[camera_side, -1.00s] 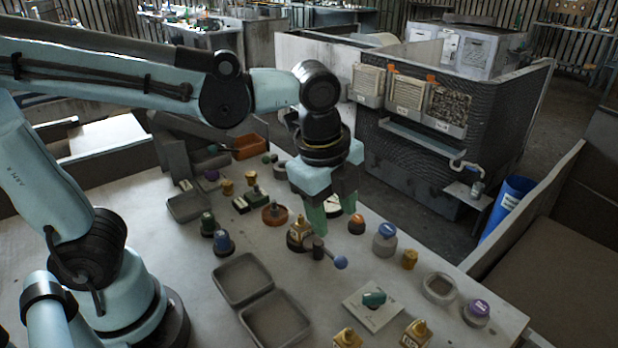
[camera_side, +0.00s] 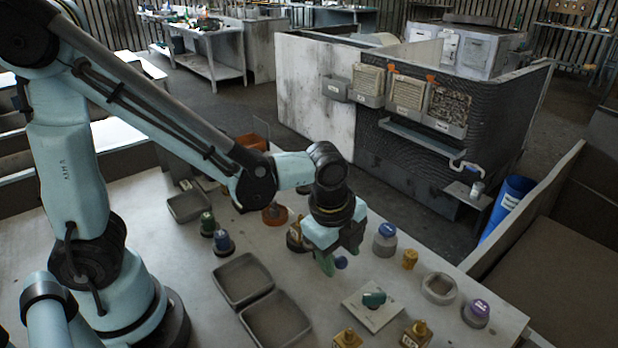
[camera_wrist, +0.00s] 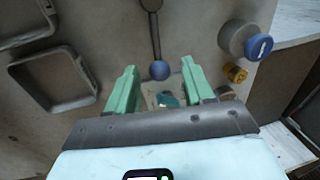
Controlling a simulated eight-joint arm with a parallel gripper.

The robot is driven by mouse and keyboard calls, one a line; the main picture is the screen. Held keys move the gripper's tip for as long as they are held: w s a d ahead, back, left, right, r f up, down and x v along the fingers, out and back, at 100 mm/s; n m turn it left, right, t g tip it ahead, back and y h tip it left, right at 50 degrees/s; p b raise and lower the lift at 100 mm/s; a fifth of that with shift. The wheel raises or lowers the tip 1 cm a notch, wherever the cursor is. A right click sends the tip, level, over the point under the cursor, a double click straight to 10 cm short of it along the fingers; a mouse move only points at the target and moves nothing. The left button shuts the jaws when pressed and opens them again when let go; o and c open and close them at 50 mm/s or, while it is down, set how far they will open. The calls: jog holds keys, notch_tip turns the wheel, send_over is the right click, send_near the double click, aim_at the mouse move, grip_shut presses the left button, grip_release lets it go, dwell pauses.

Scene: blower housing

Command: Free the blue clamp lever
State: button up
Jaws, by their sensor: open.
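The blue ball knob of the clamp lever (camera_side: 341,262) shows just right of my gripper's fingertips in the side view. The knob also shows in the wrist view (camera_wrist: 159,70), at the end of a dark straight rod (camera_wrist: 155,36). My gripper (camera_side: 330,262) is open, with green fingers pointing down. In the wrist view my gripper's fingers (camera_wrist: 160,78) stand on either side of the knob with gaps, and I see no contact. I cannot tell if the knob is at fingertip depth. The lever's base is mostly hidden behind my gripper in the side view.
Two grey trays (camera_side: 243,302) lie to the left. A white plate with a green knob (camera_side: 374,299) is in front right. A grey knob with a blue top (camera_side: 385,240) and a small yellow part (camera_side: 410,259) stand to the right. Yellow-based parts (camera_side: 347,338) stand at the front.

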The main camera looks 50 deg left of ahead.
jog(key=shift+w+f, duration=0.1)
jog(key=shift+f, duration=0.4)
jog(key=shift+c, duration=0.3)
grip_shut()
